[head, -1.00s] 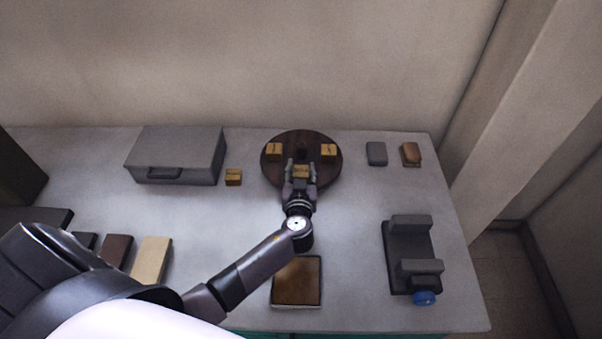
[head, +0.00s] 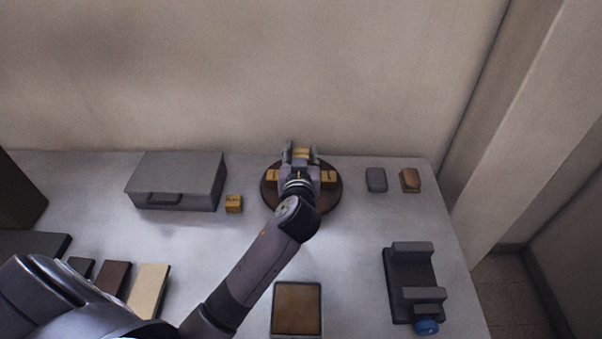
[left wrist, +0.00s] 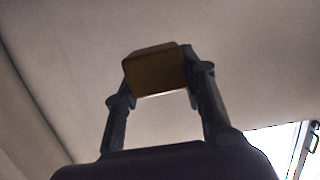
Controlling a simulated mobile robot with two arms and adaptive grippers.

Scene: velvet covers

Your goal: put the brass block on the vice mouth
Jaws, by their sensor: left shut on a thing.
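My left gripper (head: 300,153) is shut on a brass block (head: 300,154), raised above the round dark wooden turntable (head: 300,210). In the left wrist view the brass block (left wrist: 154,70) sits between the two fingertips, with wall or ceiling behind it. Two more brass blocks, one at the left (head: 272,176) and one at the right (head: 328,176), rest on the turntable, partly hidden by my gripper. The vice (head: 411,285) stands at the right of the table, its mouth between two grey jaws, empty. My right gripper is not in view.
A grey case (head: 177,180) and a small brass-coloured cube (head: 233,203) stand left of the turntable. A brown-topped tray (head: 297,308) lies in front. A grey block (head: 376,180) and a brown block (head: 410,180) lie back right. The table between turntable and vice is clear.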

